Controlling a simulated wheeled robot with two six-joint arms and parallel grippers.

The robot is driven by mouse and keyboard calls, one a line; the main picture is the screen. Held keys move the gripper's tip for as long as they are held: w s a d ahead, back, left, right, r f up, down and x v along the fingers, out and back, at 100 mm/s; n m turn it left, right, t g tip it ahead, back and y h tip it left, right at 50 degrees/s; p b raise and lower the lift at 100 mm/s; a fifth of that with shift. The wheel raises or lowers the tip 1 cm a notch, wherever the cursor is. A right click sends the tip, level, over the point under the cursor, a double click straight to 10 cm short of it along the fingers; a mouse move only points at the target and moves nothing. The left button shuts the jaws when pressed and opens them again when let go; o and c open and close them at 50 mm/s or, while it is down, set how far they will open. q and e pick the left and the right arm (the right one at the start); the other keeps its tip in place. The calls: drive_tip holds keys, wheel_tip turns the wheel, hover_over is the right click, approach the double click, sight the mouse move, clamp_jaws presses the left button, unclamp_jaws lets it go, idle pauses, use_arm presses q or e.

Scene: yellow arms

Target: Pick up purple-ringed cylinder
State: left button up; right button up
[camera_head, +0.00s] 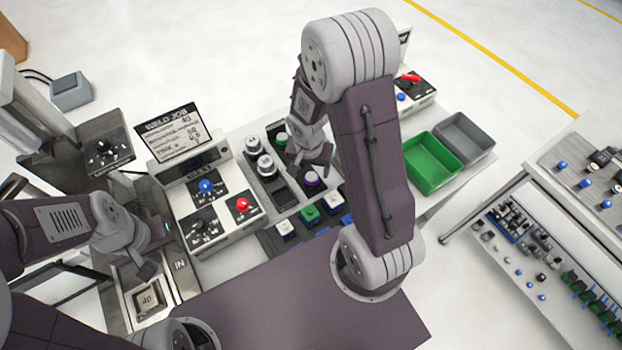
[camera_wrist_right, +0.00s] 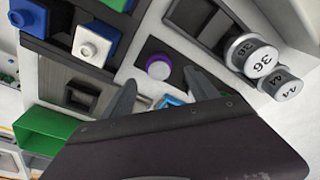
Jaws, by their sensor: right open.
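The purple-ringed cylinder (camera_head: 312,179) stands upright in a dark tray slot, with a white top and a purple band. In the right wrist view it (camera_wrist_right: 159,68) shows from above, ahead of the open fingers and apart from them. My right gripper (camera_head: 311,165) is above and close to the cylinder in the head view; its fingers also show in the right wrist view (camera_wrist_right: 164,92), spread apart with nothing between them. My left gripper (camera_head: 147,262) is low at the left, near a small panel marked 40; its jaw opening is not clear.
Numbered grey cylinders (camera_wrist_right: 251,58) stand beside the purple-ringed one. Coloured square blocks (camera_head: 309,214) sit in front of it. A green-ringed cylinder (camera_head: 281,140) is behind. A green bin (camera_head: 432,165) and a grey bin (camera_head: 466,137) lie to the right. A control box (camera_head: 203,200) stands left.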

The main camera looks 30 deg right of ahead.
sight(311, 176)
wheel_tip(311, 176, down, 4)
drive_tip(key=shift+w+d+f+b, duration=0.1)
drive_tip(key=shift+f+b, duration=0.05)
drive_tip(key=shift+b, duration=0.8)
drive_tip(key=shift+d+f, duration=0.1)
drive_tip(key=shift+f, duration=0.35)
drive_tip(key=shift+w, duration=0.1)
clamp_jaws()
drive_tip(key=shift+r, duration=0.1)
wheel_tip(311, 176, up, 5)
drive_tip(key=p, duration=0.2)
drive_tip(key=shift+p, duration=0.3)
drive_tip(key=s+d+r+p, duration=0.2)
drive_tip(key=s+d+r, duration=0.4)
drive_tip(key=d, duration=0.3)
drive_tip(key=shift+s+p, duration=0.4)
drive_tip(key=shift+s, duration=0.3)
